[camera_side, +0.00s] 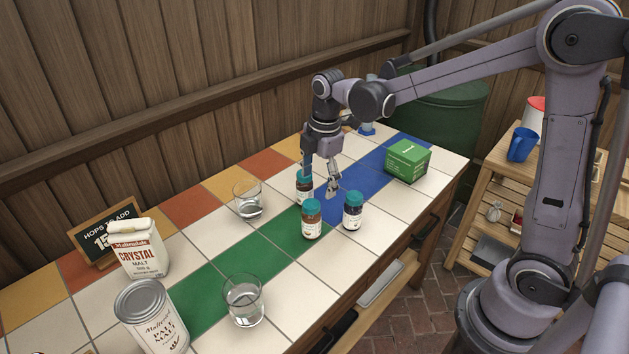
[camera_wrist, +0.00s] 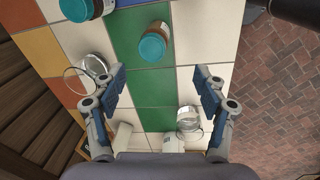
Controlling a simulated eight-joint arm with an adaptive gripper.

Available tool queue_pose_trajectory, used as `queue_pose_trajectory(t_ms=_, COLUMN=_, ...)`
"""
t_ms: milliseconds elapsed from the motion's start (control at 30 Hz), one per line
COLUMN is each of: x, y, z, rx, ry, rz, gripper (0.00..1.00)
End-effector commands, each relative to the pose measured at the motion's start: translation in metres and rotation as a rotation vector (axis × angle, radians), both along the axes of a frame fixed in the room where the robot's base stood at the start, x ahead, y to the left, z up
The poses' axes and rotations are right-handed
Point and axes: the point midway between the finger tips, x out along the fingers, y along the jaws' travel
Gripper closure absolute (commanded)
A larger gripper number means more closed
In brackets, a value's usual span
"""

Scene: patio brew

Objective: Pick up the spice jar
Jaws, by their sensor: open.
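Three small jars with teal lids stand upright close together on the tiled table. One brown jar (camera_side: 312,219) is in front on the green tiles, a dark jar (camera_side: 353,211) is to its right, and another brown jar (camera_side: 303,189) is behind. I cannot tell from the labels which is the spice jar. My gripper (camera_side: 319,187) is open and empty, above and among the jars, partly covering the rear one. In the wrist view, one jar (camera_wrist: 154,47) lies ahead of my open fingers (camera_wrist: 160,76), and another jar (camera_wrist: 84,8) is cut by the top edge.
A green box (camera_side: 408,161) stands to the right. Two clear glasses (camera_side: 247,199) (camera_side: 243,300), a malt carton (camera_side: 140,250) and a malt can (camera_side: 153,318) stand to the left. A framed sign (camera_side: 102,236) is behind the carton. White tiles in front of the jars are clear.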

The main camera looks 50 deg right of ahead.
Motion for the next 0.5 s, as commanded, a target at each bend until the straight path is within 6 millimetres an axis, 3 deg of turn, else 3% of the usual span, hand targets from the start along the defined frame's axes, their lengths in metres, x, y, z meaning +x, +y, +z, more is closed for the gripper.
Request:
queue_pose_trajectory(t_ms=200, x=0.021, y=-0.003, z=-0.029, rx=-0.012, ry=0.082, rz=0.223, gripper=0.28)
queue_pose_trajectory(t_ms=500, x=0.024, y=-0.003, z=-0.056, rx=-0.011, ry=0.102, rz=0.283, gripper=0.28)
